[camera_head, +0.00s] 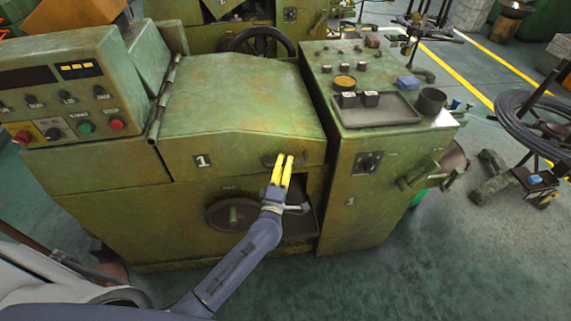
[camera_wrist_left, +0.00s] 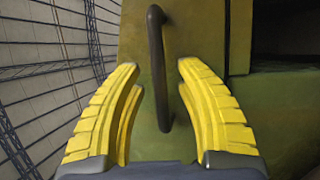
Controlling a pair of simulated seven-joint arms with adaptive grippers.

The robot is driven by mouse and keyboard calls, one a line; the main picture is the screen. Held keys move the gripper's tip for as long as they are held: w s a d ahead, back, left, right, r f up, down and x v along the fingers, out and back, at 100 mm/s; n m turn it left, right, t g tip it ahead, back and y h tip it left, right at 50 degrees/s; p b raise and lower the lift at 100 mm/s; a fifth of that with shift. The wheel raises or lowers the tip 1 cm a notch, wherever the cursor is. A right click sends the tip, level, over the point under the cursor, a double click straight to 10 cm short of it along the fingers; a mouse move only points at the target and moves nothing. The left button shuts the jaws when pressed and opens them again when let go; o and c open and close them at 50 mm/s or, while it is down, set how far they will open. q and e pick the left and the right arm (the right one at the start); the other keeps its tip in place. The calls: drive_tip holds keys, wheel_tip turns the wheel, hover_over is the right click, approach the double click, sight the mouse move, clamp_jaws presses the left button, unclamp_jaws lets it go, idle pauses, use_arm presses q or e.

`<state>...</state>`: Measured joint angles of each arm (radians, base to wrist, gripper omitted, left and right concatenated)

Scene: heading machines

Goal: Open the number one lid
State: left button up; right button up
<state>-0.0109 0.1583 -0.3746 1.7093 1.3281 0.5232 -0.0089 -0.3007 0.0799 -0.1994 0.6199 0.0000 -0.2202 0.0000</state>
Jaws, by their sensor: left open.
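The number one lid (camera_head: 225,105) is a worn green cover on the machine, with a "1" plate on its front face. It is closed. Its dark bar handle (camera_head: 268,161) is at the right of the front face, and it also shows in the left wrist view (camera_wrist_left: 157,60). My left gripper (camera_head: 284,158) is at the handle, with yellow fingers. In the left wrist view my left gripper (camera_wrist_left: 155,75) is open, and the handle lies between its fingers without visible contact. My right gripper is not in view.
A control panel (camera_head: 60,88) with buttons stands left of the lid. A cabinet top with a tray (camera_head: 375,112) and a dark cup (camera_head: 431,100) is at the right. A handwheel (camera_head: 230,214) sits below the lid. Open floor (camera_head: 440,260) lies at the lower right.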

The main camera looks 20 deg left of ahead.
use_arm(q)
drive_tip(key=shift+w, duration=0.3)
drive_tip(key=shift+c, duration=0.4)
clamp_jaws()
drive_tip(key=shift+r, duration=0.1)
